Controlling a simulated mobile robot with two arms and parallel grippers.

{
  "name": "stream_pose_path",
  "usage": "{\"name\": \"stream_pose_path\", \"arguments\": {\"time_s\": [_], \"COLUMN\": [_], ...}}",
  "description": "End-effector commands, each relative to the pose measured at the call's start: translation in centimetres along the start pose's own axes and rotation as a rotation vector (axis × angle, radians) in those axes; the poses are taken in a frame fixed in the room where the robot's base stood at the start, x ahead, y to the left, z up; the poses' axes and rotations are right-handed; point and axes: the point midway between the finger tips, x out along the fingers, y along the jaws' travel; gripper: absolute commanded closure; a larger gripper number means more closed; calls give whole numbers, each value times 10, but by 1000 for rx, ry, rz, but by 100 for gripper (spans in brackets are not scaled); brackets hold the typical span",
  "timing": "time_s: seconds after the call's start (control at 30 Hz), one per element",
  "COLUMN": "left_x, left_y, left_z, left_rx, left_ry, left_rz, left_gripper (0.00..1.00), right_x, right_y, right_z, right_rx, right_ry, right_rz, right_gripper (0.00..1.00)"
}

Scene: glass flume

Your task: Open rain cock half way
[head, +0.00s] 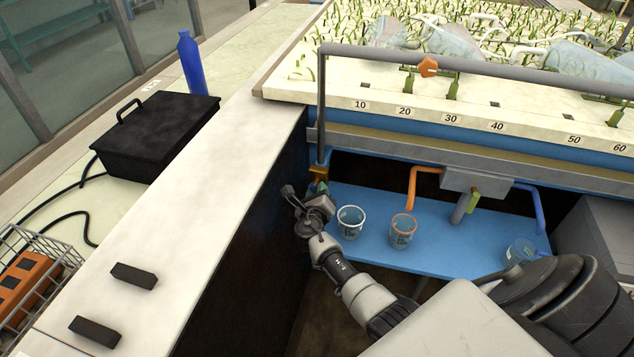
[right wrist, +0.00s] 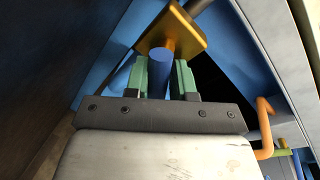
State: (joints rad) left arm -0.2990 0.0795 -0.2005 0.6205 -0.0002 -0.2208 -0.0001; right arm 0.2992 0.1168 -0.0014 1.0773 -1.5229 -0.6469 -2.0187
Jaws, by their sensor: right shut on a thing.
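The rain cock (head: 318,172) is a brass-coloured fitting at the foot of the grey vertical pipe, beside the flume's dark side wall. In the right wrist view its brass plate (right wrist: 185,30) shows above a blue round handle (right wrist: 158,76). My right gripper (head: 317,188) reaches up to the cock from the lower right. In the right wrist view its green fingertips (right wrist: 160,78) are shut on the blue handle, one on each side. The handle's far end and exact angle are partly hidden by the gripper. My left gripper is not in view.
Beakers stand on the blue shelf (head: 375,240): a white-rimmed one (head: 350,222), an orange-rimmed one (head: 402,231) and another (head: 520,252). The grey rain pipe (head: 321,110) rises above the cock.

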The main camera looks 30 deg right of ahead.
Motion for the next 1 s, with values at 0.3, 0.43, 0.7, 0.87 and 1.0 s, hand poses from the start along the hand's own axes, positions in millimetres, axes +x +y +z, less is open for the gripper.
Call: {"name": "stream_pose_path", "arguments": {"time_s": [0.3,0.43,0.7,0.87,1.0], "left_x": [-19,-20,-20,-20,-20], "left_y": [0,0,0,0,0], "left_z": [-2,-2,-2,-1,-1], "left_rx": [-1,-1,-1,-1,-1], "left_ry": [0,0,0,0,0], "left_rz": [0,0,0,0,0], "left_gripper": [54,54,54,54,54], "right_x": [-2,-2,-3,-3,-2], "right_y": [2,2,3,3,1], "right_z": [0,-1,-2,-2,-2], "right_rx": [-103,-114,-117,-116,-116], "right_ry": [21,24,25,25,24], "right_rz": [11,11,11,12,8], "right_gripper": [100,100,100,67,54]}}
